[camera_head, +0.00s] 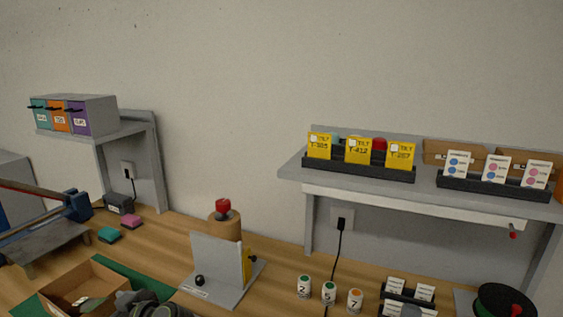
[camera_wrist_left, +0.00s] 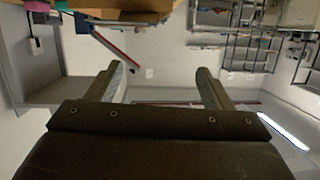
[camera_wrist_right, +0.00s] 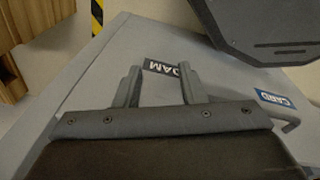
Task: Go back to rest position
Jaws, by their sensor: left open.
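My left gripper (camera_wrist_left: 160,75) shows in the left wrist view with its two fingers wide apart and nothing between them. Shelving and wall are behind it, upside down in that view. My right gripper (camera_wrist_right: 160,72) shows in the right wrist view with its fingers apart by a smaller gap and nothing visibly held. A grey panel (camera_wrist_right: 95,85) with a dark, partly covered label lies beyond its fingers. In the head view neither gripper can be made out clearly; a dark shape at the bottom edge, by the cardboard box, is too cut off to tell.
The wooden bench (camera_head: 265,285) carries an open cardboard box (camera_head: 60,283), a grey angled stand (camera_head: 217,262) and several numbered cans (camera_head: 329,291). A right shelf (camera_head: 420,200) holds yellow cards and white cards in racks. Coloured drawers (camera_head: 88,115) stand on the left shelf.

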